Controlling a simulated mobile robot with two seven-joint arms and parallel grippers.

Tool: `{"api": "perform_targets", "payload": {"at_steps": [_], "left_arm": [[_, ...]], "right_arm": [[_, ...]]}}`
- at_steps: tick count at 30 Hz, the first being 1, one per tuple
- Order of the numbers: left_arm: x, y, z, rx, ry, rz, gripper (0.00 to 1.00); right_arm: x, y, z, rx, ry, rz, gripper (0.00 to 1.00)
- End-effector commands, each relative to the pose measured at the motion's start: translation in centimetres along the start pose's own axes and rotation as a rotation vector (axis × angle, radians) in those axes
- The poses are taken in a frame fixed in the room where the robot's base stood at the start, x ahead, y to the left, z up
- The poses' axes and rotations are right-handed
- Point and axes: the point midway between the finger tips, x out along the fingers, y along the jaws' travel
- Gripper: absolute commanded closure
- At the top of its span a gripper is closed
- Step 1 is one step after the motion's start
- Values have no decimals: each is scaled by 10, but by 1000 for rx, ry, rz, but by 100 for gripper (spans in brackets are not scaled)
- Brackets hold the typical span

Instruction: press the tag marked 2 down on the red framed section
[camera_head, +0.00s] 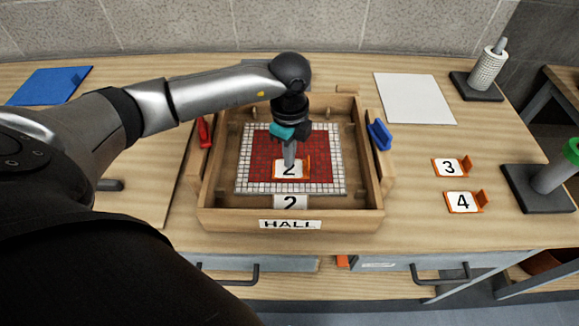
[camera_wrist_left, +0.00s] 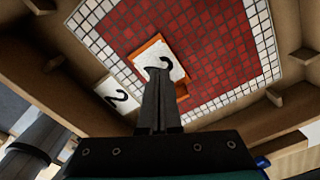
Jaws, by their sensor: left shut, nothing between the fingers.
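The tag marked 2 (camera_head: 290,172), white with an orange frame, lies on the red mosaic section with the white tile border (camera_head: 242,184), inside a wooden tray labelled HALL. My left gripper (camera_head: 289,164) is shut and points down at the tag, its tips over or against the tag's face; I cannot tell whether they touch. The left wrist view shows the shut fingers (camera_wrist_left: 158,80) overlapping the tag (camera_wrist_left: 160,62) and hiding part of its numeral. A white 2 label (camera_head: 291,203) sits at the near edge of the panel. My right gripper is not in view.
The wooden tray (camera_head: 220,219) has raised walls, with a red clamp (camera_head: 204,131) on its left and a blue one (camera_head: 379,135) on its right. Tags 3 (camera_head: 450,167) and 4 (camera_head: 463,202) lie to the right. A white sheet (camera_head: 414,98) lies behind them.

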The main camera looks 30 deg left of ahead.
Motion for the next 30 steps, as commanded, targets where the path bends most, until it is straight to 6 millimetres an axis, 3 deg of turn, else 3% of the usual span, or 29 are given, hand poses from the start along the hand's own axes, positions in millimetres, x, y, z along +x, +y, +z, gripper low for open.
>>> {"api": "perform_targets", "payload": {"at_steps": [30], "left_arm": [[12, 0, 0, 0, 0, 0, 100]], "right_arm": [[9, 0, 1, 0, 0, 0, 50]]}}
